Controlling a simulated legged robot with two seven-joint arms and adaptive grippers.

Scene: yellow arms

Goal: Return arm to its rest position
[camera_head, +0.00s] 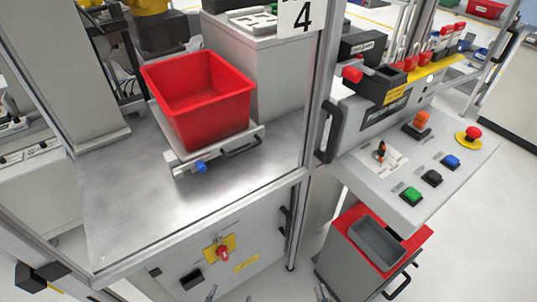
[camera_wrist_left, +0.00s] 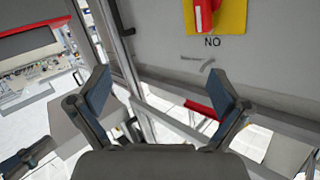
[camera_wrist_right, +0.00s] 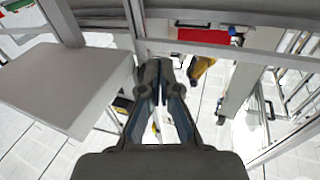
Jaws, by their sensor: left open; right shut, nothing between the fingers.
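My left gripper (camera_wrist_left: 160,93) is open and empty in the left wrist view, its two fingers spread apart in front of a grey cabinet face. My right gripper (camera_wrist_right: 158,98) is shut in the right wrist view, with its fingers together and nothing between them. In the head view only small tips of my left gripper (camera_head: 228,296) and my right gripper (camera_head: 322,294) show at the bottom edge, low in front of the cabinet. Most of both arms is outside the head view.
A red bin (camera_head: 200,95) sits on a holder on the metal table (camera_head: 120,205). Below is a cabinet door with a red rotary switch (camera_head: 222,252). At right are a control panel (camera_head: 440,165) with buttons and a grey-red bin (camera_head: 380,240). A frame post (camera_head: 310,110) stands between.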

